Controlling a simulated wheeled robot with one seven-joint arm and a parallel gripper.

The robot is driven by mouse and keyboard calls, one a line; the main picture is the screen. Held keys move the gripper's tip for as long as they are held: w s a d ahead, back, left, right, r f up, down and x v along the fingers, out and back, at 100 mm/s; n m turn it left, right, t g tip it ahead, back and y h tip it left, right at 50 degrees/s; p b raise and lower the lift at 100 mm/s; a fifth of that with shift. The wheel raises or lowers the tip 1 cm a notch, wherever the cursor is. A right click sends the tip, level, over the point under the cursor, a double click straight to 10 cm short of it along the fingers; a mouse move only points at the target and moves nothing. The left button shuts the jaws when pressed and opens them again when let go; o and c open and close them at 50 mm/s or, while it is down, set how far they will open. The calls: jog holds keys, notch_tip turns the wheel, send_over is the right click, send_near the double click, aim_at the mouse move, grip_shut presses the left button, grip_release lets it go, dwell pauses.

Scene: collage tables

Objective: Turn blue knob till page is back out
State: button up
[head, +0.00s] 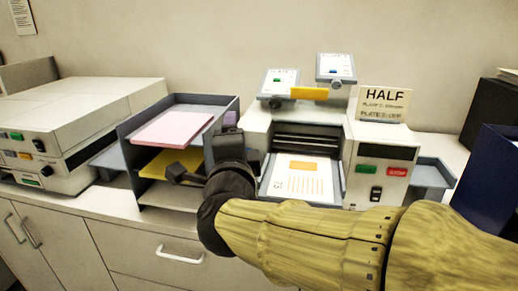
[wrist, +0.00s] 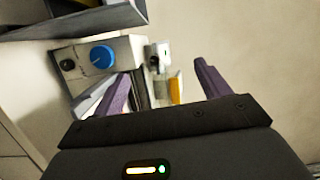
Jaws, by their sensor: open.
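The blue knob (wrist: 101,56) is a round dial on a pale side panel, seen in the wrist view beside a small black knob (wrist: 67,65). I cannot make it out in the head view. The white page (head: 305,184) has an orange block and orange lines and lies in front of the dark slot of the pale machine (head: 257,125). My gripper (wrist: 160,75) is open with nothing visibly held. The knob lies beyond and left of its fingers, apart from them. In the head view my gripper (head: 203,158) is left of the machine, in front of the paper trays.
A grey paper rack (head: 128,140) with pink and yellow sheets stands left of the machine. Another pale machine (head: 50,120) is farther left. Green and red buttons are on the right front. A dark blue binder (head: 490,175) stands at the right edge.

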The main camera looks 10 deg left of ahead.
jog(key=w+d+f+n+g+h+p, duration=0.1)
jog(key=w+d+f+n+g+p, duration=0.15)
jog(key=d+n+g+p, duration=0.35)
jog(key=w+d+f+n+g+h+p, duration=0.1)
jog(key=d+f+n+g+p, duration=0.2)
jog(key=d+p, duration=0.65)
jog(key=s+d+f+n+g+h+p, duration=0.1)
jog(key=s+d+n+g+p, duration=0.1)
jog(key=s+d, duration=0.4)
jog(key=s+d+f+n+g+h+p, duration=0.2)
jog(key=s+d+g+p, duration=0.2)
jog(key=d, duration=0.7)
jog(key=shift+s+f+n+p, duration=0.2)
jog(key=shift+s+n+p, duration=0.35)
jog(key=shift+s, duration=0.7)
